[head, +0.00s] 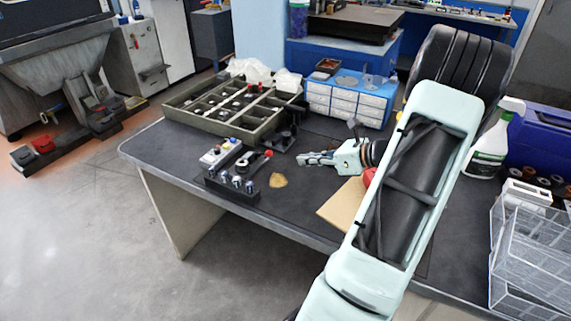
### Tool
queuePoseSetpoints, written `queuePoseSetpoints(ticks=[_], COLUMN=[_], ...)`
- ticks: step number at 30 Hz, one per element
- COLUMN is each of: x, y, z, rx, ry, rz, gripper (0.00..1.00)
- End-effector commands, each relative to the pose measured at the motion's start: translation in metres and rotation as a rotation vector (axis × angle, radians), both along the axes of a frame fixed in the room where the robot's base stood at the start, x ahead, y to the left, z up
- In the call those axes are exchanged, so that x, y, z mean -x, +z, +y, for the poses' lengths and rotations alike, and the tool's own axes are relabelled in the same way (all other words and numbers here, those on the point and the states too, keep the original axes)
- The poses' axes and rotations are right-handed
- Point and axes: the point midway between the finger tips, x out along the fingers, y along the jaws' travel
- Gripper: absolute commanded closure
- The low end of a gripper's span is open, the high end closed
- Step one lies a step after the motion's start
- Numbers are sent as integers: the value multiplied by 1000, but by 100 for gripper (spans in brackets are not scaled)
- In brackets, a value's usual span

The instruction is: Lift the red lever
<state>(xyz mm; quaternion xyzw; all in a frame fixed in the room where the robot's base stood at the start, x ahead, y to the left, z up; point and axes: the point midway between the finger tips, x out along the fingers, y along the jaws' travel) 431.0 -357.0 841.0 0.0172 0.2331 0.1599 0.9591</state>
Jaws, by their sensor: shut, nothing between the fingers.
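The red lever (268,153) is small and seems to be a red-tipped handle on a dark unit with a round light part, near the front left of the dark bench. Its exact tilt is too small to tell. My gripper (300,159) is to the right of the lever, with its fingers pointing left towards it. The fingers are shut and empty, and a gap shows between them and the red tip.
A button box (221,153) and a black block with several knobs (232,190) stand left of the lever. Behind is a compartment tray (190,122). A blue drawer cabinet (347,101) stands behind my gripper. A tan sheet (343,205) and clear crates (530,250) lie right.

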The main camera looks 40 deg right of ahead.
Motion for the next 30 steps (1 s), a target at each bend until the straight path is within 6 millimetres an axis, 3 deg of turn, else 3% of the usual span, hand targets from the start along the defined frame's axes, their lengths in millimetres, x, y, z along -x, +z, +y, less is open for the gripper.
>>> queuePoseSetpoints(ticks=[14, 30], x=[-7, -79], y=[-2, -39], z=[2, 28], rx=[-14, -13], ry=[-9, -8], rz=[-11, -11], gripper=[100, 100])
